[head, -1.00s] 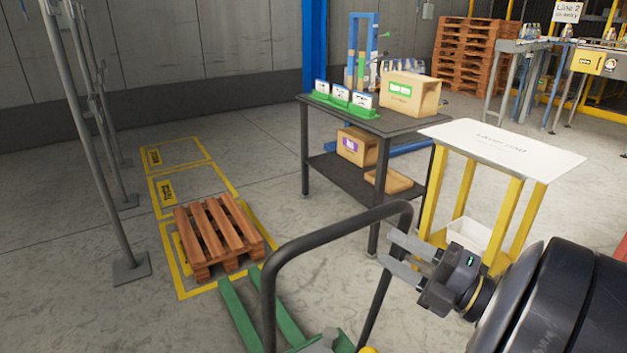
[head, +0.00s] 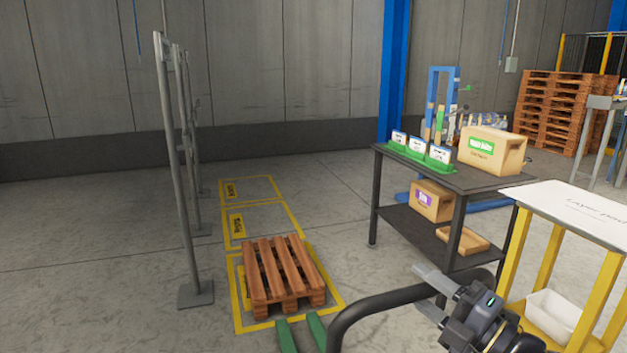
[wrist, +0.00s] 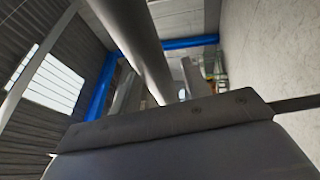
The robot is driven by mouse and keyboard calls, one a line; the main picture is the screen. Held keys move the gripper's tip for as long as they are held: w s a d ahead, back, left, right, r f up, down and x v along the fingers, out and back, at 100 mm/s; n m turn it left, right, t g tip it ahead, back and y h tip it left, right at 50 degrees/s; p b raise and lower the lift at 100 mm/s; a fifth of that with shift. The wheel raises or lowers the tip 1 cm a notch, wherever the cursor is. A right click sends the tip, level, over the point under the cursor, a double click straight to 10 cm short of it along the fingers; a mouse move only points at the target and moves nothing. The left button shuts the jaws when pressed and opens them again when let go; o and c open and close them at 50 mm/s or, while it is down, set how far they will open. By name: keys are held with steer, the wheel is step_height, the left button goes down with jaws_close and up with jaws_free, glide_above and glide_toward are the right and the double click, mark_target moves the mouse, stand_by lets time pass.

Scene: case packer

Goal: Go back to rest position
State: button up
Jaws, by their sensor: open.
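One grey finger shows clearly; the other is partly lost near the dark bar. The gripper shows beside the black curved handle bar (head: 385,303), in front of the dark table and left of the yellow-legged stand. I cannot tell whether it touches the bar. In the wrist view a large grey surface fills the bottom, and a thick grey cylinder crosses the upper middle.
A wooden pallet (head: 283,274) lies in a yellow floor marking, with green forks (head: 287,337) in front. A dark table (head: 470,180) holds a carton (head: 492,150) and green holders. The yellow stand (head: 590,295) is at right, grey posts (head: 178,190) at left.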

steer(key=shift+w+a+r, duration=0.15)
steer(key=shift+w+a, duration=0.3)
steer(key=shift+w, duration=0.05)
steer(key=shift+d, duration=0.1)
steer(key=v, duration=1.1)
steer(key=x, duration=1.2)
steer(key=shift+w, duration=0.5)
